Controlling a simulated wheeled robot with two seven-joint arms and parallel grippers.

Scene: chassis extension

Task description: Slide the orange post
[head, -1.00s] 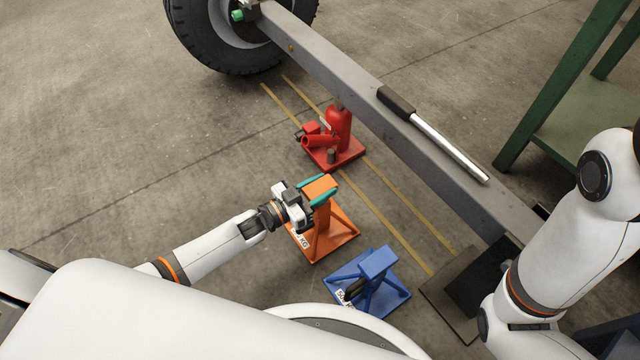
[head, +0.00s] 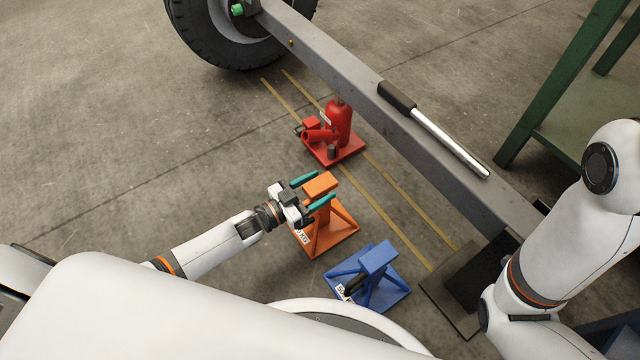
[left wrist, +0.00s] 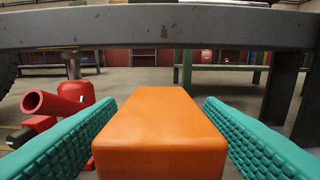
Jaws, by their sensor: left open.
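The orange post (head: 323,222) is a jack stand with a flat block top and a square splayed base on the floor. It stands upright, left of the grey beam. My left gripper (head: 311,190) is open at the post's top, its teal fingers to either side of it. In the left wrist view the orange top block (left wrist: 160,130) sits between the two teal fingers (left wrist: 158,138), with a visible gap on each side. My right arm shows at the right edge, but its gripper is out of view.
A red bottle jack (head: 338,125) stands under the grey beam (head: 365,105), beyond the orange post. A blue stand (head: 375,275) is close on the near right. A handle bar (head: 435,130) lies on the beam. Yellow lines (head: 385,215) mark the floor. A green bench (head: 580,120) is at right.

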